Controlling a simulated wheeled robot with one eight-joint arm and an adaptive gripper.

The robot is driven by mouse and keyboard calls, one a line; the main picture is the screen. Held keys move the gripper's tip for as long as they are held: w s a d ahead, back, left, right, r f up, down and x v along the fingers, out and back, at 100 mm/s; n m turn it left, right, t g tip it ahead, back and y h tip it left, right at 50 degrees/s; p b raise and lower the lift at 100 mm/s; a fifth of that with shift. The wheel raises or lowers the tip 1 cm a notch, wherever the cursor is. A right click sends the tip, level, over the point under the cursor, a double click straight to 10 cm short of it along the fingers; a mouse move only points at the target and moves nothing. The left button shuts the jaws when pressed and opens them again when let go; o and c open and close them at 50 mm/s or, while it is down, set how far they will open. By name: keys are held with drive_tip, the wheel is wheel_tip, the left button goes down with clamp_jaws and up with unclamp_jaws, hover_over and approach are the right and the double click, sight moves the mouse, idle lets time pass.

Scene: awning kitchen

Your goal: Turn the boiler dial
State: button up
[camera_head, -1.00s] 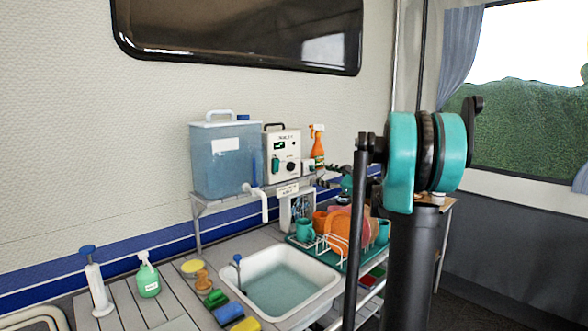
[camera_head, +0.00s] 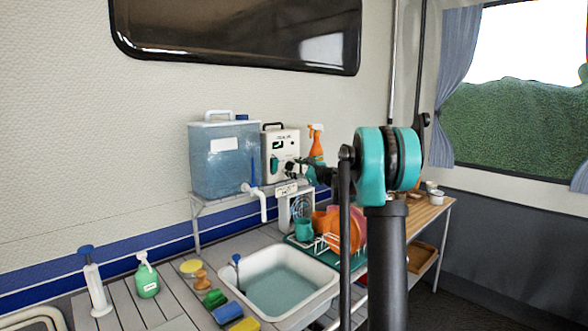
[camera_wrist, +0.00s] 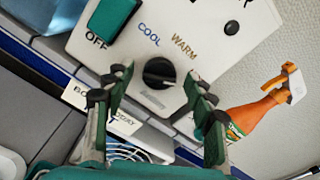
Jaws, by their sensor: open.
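The boiler (camera_head: 281,143) is a white box with a dark handle, standing on the shelf beside the water tank. In the wrist view its panel (camera_wrist: 215,40) looks tilted and carries the words OFF, COOL and WARM. The round black boiler dial (camera_wrist: 159,72) is near the middle of that view. A green part (camera_wrist: 113,18) sits above OFF. My gripper (camera_wrist: 160,87) is open, with one finger on each side of the dial and a visible gap to both. In the head view my gripper (camera_head: 300,169) is at the boiler's front and partly hides the dial.
An orange spray bottle (camera_head: 316,147) stands just right of the boiler, near my right finger in the wrist view (camera_wrist: 252,113). The water tank (camera_head: 222,165) is on the left. The sink (camera_head: 282,305) and dish rack are below. A label plate (camera_wrist: 112,118) lies under the dial.

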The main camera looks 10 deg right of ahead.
drive_tip(key=shift+a, duration=0.1)
drive_tip(key=shift+c, duration=0.5)
drive_tip(key=c, duration=1.1)
drive_tip(key=shift+o, duration=0.2)
